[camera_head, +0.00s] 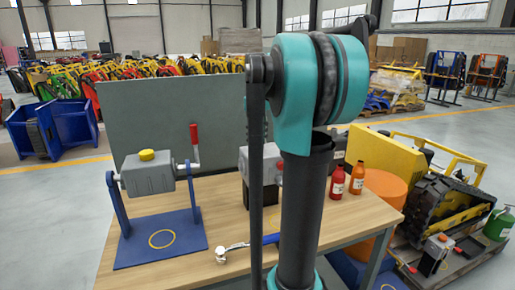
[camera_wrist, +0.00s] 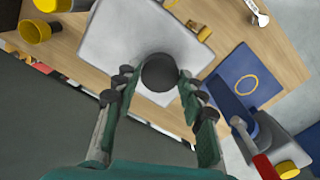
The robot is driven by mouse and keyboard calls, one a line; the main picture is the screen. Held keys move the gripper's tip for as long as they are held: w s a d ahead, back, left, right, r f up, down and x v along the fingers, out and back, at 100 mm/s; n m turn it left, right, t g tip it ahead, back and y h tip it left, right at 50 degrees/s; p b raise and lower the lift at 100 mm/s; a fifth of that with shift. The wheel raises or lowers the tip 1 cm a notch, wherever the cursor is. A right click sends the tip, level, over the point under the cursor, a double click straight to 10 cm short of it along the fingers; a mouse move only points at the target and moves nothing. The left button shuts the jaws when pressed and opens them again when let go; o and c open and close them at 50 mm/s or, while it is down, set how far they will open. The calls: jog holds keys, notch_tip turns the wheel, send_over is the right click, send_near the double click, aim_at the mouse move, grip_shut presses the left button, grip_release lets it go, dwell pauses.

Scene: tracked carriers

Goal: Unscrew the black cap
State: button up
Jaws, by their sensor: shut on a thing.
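In the wrist view, the round black cap (camera_wrist: 160,72) sits on top of a light grey box-shaped body (camera_wrist: 108,40). My gripper (camera_wrist: 158,88) reaches over it, with one finger on each side of the cap, shut on it. The cap's lower edge and thread are hidden. In the head view my own arm covers the middle of the table, so the black cap and my gripper are hidden there. Part of a grey body (camera_head: 270,158) shows behind the arm.
A grey tank (camera_head: 148,177) with a yellow cap (camera_head: 147,155) and red-handled lever (camera_head: 194,145) stands on a blue stand (camera_head: 140,253) at left. A hammer (camera_head: 235,249) lies on the wooden table (camera_head: 225,215). Red (camera_head: 337,181) and orange (camera_head: 357,178) bottles stand at right.

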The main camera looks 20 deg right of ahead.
jog(key=shift+r, duration=0.15)
jog(key=shift+r, duration=1.15)
jog(key=shift+r, duration=1.75)
jog(key=o, duration=0.4)
jog(key=c, duration=0.5)
jog(key=shift+s, duration=0.1)
